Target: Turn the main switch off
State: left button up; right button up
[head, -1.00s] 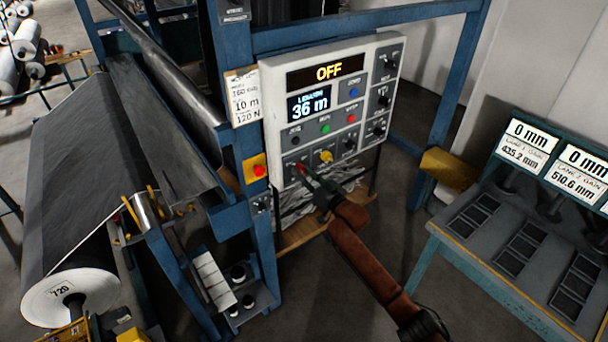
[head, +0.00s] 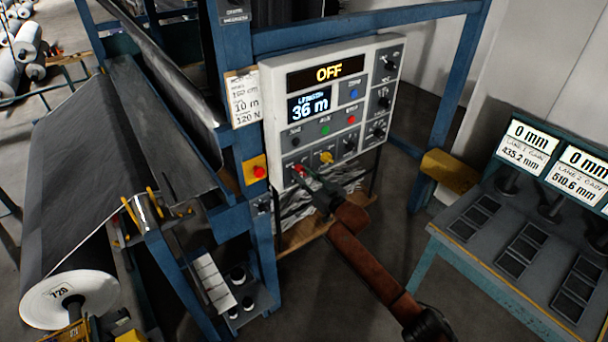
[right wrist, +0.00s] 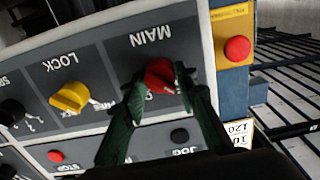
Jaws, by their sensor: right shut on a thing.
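The main switch is a red knob (head: 299,170) at the lower left of the white control panel (head: 264,93). In the right wrist view the red knob (right wrist: 160,73) sits beside the upside-down label MAIN. My right gripper (head: 304,174) reaches the panel from the lower right. In the right wrist view its dark green fingers (right wrist: 160,88) are shut on the red knob, one on each side, partly hiding it and its position marks. The panel's upper display (head: 327,72) reads OFF. My left gripper is not in view.
The yellow LOCK knob (right wrist: 70,97) is close beside the main switch. A red button on a yellow plate (head: 257,169) is left of the panel. Blue frame posts (head: 228,80) and a dark fabric roll (head: 85,170) stand left. A console with screens (head: 530,230) stands right.

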jog(key=o, duration=1.1)
jog(key=shift+d+f, duration=0.1)
jog(key=shift+o, duration=0.3)
jog(key=shift+s+d, duration=0.1)
jog(key=shift+s, duration=0.05)
jog(key=v, duration=1.1)
jog(key=shift+s, duration=0.25)
jog(key=shift+d, duration=0.1)
